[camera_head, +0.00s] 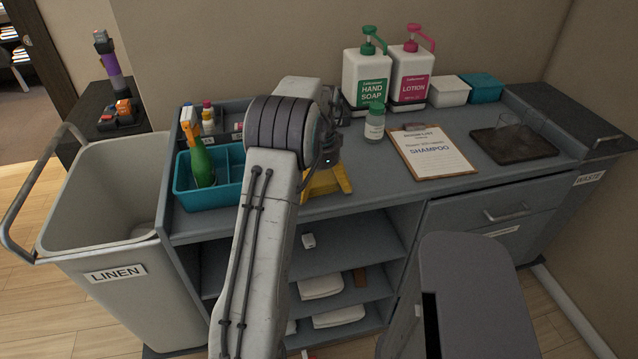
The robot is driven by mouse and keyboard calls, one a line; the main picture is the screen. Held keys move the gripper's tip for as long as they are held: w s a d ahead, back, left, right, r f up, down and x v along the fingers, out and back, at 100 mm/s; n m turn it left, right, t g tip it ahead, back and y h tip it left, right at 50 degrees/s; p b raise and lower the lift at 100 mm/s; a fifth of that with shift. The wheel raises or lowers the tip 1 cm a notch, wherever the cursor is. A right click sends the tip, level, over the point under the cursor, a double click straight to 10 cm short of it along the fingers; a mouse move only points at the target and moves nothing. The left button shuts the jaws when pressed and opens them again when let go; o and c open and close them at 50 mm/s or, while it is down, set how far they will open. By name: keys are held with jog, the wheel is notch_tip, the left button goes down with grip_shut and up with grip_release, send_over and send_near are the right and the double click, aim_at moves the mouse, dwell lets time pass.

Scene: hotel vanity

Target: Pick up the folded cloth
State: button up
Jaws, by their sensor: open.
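Folded white cloths lie on the lower shelves of the grey cart; one (320,286) is on the middle shelf and another (338,318) is on the shelf below. I cannot tell which one the task means. My arm rises from the bottom of the picture and bends over the cart top. Dark parts of my gripper (331,150) show right of the arm's big joint, well above the shelves and apart from the cloths. It is open; its fingertips are mostly hidden. A yellow object (326,182) sits just below it, partly covered by my arm.
The cart top (400,195) holds a teal caddy (222,200) with a green spray bottle (198,160), soap (366,75) and lotion (409,75) pumps, a small bottle (375,124), a clipboard (430,152) and a dark tray (515,145). A linen bin (110,240) stands left.

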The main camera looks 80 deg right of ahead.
aim_at(321, 181)
jog(key=c, duration=1.1)
jog(key=shift+o, duration=0.2)
jog(key=shift+r, duration=0.1)
jog(key=shift+r, duration=0.45)
notch_tip(321, 181, up, 3)
jog(key=shift+r, duration=0.15)
jog(key=s+a+r+b, duration=0.2)
jog(key=s+a+r, duration=0.3)
jog(key=a, duration=0.5)
jog(key=shift+s+r, duration=0.35)
jog(key=shift+r, duration=0.5)
jog(key=shift+a, duration=0.1)
